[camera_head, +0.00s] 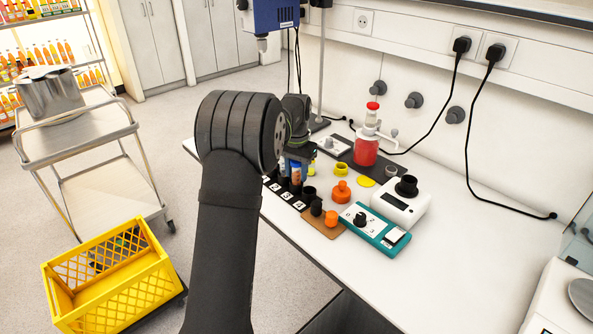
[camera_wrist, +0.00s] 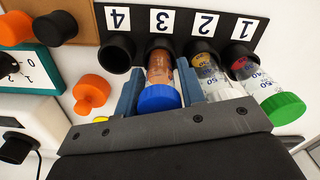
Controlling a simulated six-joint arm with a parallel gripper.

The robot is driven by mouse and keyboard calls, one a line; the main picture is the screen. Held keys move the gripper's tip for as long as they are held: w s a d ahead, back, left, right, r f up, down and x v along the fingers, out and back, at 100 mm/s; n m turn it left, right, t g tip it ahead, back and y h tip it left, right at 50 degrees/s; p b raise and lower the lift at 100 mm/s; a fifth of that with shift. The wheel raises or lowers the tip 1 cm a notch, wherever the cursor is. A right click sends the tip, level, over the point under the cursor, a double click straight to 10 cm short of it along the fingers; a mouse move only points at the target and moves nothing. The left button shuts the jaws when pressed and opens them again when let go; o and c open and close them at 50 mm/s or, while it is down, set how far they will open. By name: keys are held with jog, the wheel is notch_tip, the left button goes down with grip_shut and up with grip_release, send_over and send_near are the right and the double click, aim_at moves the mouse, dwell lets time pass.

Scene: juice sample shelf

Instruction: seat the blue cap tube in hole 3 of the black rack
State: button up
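The black rack (camera_wrist: 135,17) carries labels 4, 3, 2, 1 from left to right in the wrist view. The blue cap tube (camera_wrist: 160,72), with brown-orange contents, stands at hole 3, its lower end within the black collar there; how deep it sits is hard to tell. My gripper (camera_wrist: 160,75) has a blue finger on each side of this tube, close to its cap. Whether the fingers press on it is unclear. In the head view the tube (camera_head: 296,177) shows just below my gripper (camera_head: 297,160).
Hole 4 (camera_wrist: 116,53) is empty. A white-capped tube (camera_wrist: 213,75) stands at hole 2 and a green-capped tube (camera_wrist: 270,90) at hole 1. An orange stopper (camera_wrist: 91,92) and a teal device (camera_head: 368,230) lie near the rack.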

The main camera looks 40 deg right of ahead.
jog(key=o, duration=0.4)
jog(key=shift+c, duration=0.2)
jog(key=shift+r, duration=0.15)
notch_tip(320, 180, up, 17)
notch_tip(320, 180, down, 11)
jog(key=shift+r, duration=0.15)
dwell(0.6)
dwell(0.4)
